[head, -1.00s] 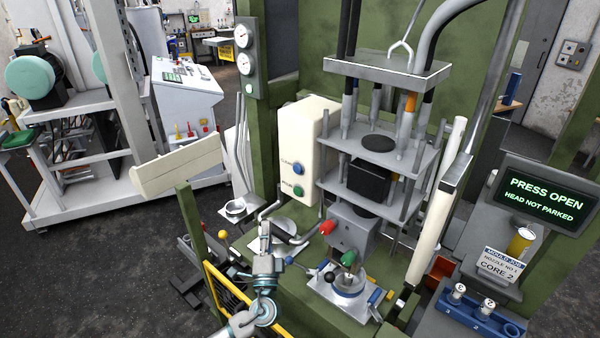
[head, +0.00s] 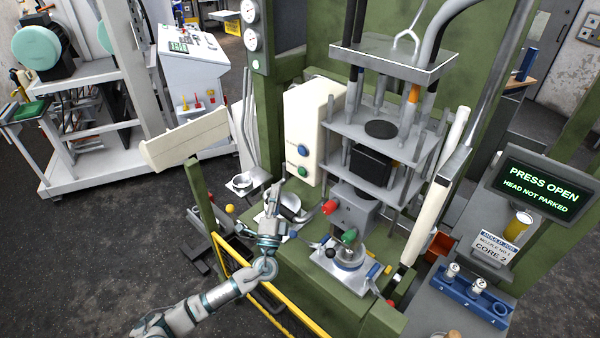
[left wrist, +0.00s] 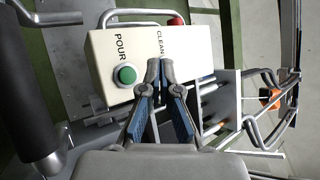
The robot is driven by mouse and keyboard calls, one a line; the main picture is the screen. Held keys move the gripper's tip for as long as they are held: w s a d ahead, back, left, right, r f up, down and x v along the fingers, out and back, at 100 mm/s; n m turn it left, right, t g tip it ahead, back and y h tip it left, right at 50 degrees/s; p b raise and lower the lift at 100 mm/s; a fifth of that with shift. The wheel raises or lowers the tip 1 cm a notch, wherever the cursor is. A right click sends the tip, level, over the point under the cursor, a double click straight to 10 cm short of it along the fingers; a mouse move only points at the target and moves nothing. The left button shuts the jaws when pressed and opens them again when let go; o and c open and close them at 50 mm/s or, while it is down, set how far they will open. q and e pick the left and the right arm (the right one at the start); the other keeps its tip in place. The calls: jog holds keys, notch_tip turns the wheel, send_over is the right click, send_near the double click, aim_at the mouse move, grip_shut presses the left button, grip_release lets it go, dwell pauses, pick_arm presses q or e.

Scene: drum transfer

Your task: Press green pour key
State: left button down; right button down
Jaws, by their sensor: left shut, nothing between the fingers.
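The green pour key (head: 303,171) is a round button low on the front of a cream box, below a blue key (head: 303,150). In the left wrist view the green key (left wrist: 126,76) sits in a pale ring beside the word POUR. My left gripper (head: 277,187) is shut and empty, to the left of and slightly below the green key in the head view. In the left wrist view its closed fingertips (left wrist: 160,64) appear to the right of the green key, over the area below the word CLEAN. I see no contact with the green key. My right gripper is not in view.
The cream box (head: 316,110) is mounted on the green press frame. A metal cup (head: 290,205) and a red knob (head: 331,207) are near my gripper. A yellow rail (head: 270,308) runs below. The screen (head: 537,185) reads PRESS OPEN, HEAD NOT PARKED.

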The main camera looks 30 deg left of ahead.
aim_at(302, 172)
pick_arm(q)
jog(key=w+d+b, duration=0.1)
jog(key=w, duration=0.5)
jog(key=shift+w+d+b, duration=0.35)
jog(key=shift+w, duration=0.05)
jog(key=shift+d, duration=0.1)
dwell(1.0)
jog(key=shift+w+d+r+b, duration=0.15)
jog(key=shift+w+b, duration=0.15)
jog(key=shift+b, duration=0.15)
